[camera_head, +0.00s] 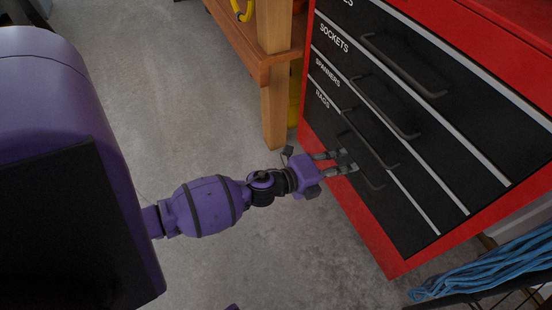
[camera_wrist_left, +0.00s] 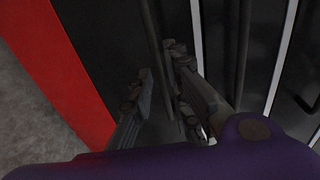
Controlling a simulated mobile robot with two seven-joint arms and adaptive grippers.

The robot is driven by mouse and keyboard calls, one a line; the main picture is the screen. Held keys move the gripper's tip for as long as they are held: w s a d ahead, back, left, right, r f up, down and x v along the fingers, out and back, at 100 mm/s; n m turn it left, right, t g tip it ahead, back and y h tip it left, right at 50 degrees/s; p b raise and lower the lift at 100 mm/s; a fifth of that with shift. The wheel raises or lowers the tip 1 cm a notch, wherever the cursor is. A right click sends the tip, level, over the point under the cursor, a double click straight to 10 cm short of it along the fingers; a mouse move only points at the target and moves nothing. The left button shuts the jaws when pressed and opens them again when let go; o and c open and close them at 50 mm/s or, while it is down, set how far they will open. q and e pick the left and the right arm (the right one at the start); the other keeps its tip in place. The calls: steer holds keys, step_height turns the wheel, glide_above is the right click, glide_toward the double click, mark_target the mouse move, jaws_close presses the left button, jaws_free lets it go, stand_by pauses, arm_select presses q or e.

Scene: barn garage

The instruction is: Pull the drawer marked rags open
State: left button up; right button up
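The red tool chest (camera_head: 373,235) stands at the right with black drawers marked, downward, SOCKETS, SPANNERS and RAGS. The rags drawer (camera_head: 404,222) is the lowest and looks shut, with a dark bar handle (camera_head: 370,178). My left gripper (camera_head: 343,161) is at this handle, its fingers pointing at the drawer front. In the left wrist view the handle bar (camera_wrist_left: 155,45) runs between the two fingertips of the left gripper (camera_wrist_left: 163,80). The fingers are apart, with a gap between the left finger and the bar. The right finger is close to the bar; contact is unclear. My right gripper is out of view.
A wooden bench (camera_head: 272,70) with a leg stands left of the chest. A coil of blue rope (camera_head: 490,265) lies at the lower right. The grey concrete floor (camera_head: 200,110) in front of the chest is clear.

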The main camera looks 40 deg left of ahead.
mark_target(353, 162)
arm_select(q)
steer(key=shift+b+x, duration=0.4)
steer(key=shift+x, duration=1.9)
steer(key=shift+c, duration=0.5)
jaws_close()
